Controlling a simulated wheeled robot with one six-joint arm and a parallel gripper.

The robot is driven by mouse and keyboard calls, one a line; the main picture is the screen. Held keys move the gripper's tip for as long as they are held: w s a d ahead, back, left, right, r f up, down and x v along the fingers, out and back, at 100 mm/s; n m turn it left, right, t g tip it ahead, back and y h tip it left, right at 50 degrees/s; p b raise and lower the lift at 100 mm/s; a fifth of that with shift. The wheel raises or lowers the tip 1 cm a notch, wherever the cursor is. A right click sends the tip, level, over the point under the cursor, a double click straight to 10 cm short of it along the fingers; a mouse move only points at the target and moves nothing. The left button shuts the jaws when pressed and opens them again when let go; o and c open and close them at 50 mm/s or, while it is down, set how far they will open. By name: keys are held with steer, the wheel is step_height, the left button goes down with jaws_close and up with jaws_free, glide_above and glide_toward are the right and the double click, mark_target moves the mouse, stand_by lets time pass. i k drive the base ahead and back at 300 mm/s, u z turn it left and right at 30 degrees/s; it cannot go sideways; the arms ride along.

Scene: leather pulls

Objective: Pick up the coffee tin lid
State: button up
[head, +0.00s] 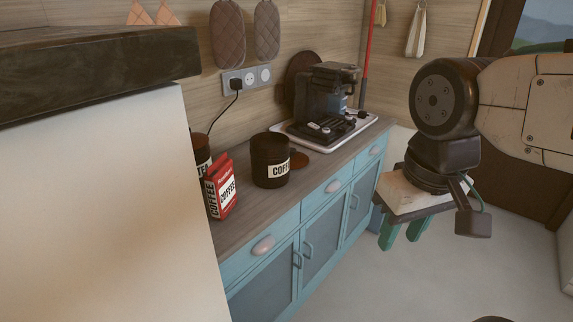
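The coffee tin (268,150) is dark with a pale "COFFEE" label and stands upright on the counter. A flat reddish-brown disc, which looks like the coffee tin lid (300,161), lies on the counter just right of and behind the tin, partly hidden by it. My gripper (404,234) has teal fingers that point down and stand apart with nothing between them. It hangs in front of the counter, to the right of the tin and lid and well apart from them.
A red coffee bag (220,188) and another dark tin (202,150) stand left on the wooden counter (245,222). A coffee machine (325,100) sits on a white tray (352,133) behind the lid. A tall white block (100,210) fills the left foreground. Blue cabinets (320,233) have protruding handles.

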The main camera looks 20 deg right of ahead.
mark_target(298, 160)
steer(key=z, duration=0.05)
steer(key=k, duration=1.2)
steer(key=z, duration=0.55)
steer(key=i, duration=0.7)
steer(key=z, duration=0.3)
steer(key=i, duration=1.4)
steer(key=u, duration=1.05)
steer(key=i, duration=0.35)
steer(key=u, duration=0.3)
